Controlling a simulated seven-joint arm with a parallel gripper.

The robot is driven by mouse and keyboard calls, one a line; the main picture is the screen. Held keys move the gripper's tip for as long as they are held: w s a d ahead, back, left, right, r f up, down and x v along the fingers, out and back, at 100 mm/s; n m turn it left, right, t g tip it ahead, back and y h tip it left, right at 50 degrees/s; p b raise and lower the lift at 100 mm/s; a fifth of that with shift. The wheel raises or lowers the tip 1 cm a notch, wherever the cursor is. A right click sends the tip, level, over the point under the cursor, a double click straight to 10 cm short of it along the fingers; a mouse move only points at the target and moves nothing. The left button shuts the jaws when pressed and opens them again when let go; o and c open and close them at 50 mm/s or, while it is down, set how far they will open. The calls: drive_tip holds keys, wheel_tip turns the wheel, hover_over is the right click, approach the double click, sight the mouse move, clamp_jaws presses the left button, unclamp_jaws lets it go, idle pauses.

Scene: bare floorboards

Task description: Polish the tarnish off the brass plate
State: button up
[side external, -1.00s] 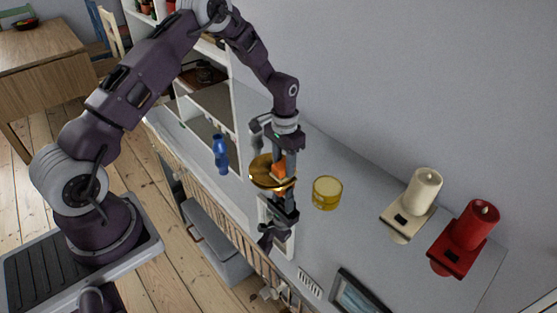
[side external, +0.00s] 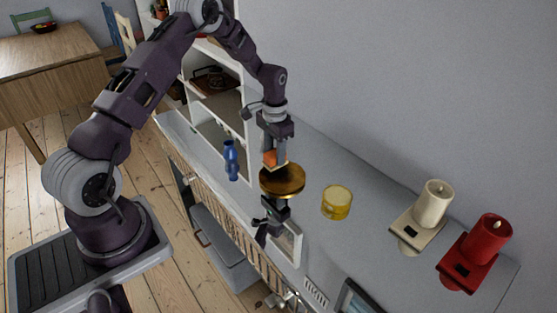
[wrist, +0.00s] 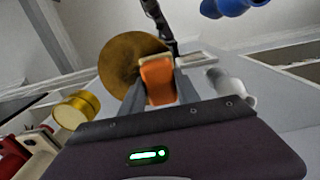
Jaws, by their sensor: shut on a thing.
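My gripper (side external: 276,150) is shut on an orange pad (side external: 269,160), which also shows between the fingers in the wrist view (wrist: 157,80). The round brass plate (side external: 284,182) is below the pad, supported by a dark clamp-like holder (side external: 275,213). The pad is at the plate's upper-left edge in the side view; I cannot tell whether it touches. In the wrist view the plate (wrist: 122,62) looks brown and mottled, and the pad and fingers cover its lower right part.
A yellow tin (side external: 337,203) stands right of the plate on the grey worktop (side external: 375,235). A blue vase (side external: 231,160) stands left. A framed picture (side external: 357,299) is at the front edge.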

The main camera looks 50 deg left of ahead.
drive_tip(key=shift+r, duration=3.15)
